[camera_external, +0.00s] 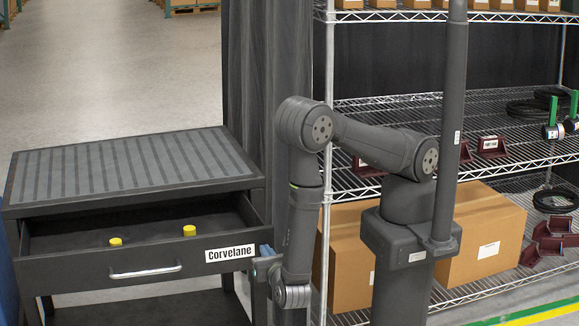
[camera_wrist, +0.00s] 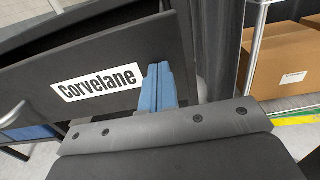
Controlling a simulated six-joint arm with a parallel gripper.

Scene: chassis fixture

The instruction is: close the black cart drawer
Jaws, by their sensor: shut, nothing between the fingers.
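The black cart (camera_external: 130,165) stands at the left with a ribbed top. Its drawer (camera_external: 185,262) is pulled out, with a silver handle (camera_external: 145,272) and a white "Corvelane" label (camera_external: 230,253) on the front. Two yellow-capped items (camera_external: 116,242) and (camera_external: 189,230) show inside the drawer. My gripper (camera_external: 266,252) is shut, with blue fingers at the right end of the drawer front. In the wrist view the blue fingers (camera_wrist: 158,85) are together beside the label, in front of the drawer face; I cannot tell whether they touch it.
A wire shelf rack (camera_external: 480,105) stands behind my arm, with cardboard boxes (camera_external: 485,235), dark red brackets (camera_external: 492,147) and black coils. A dark curtain (camera_external: 275,70) hangs behind the cart.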

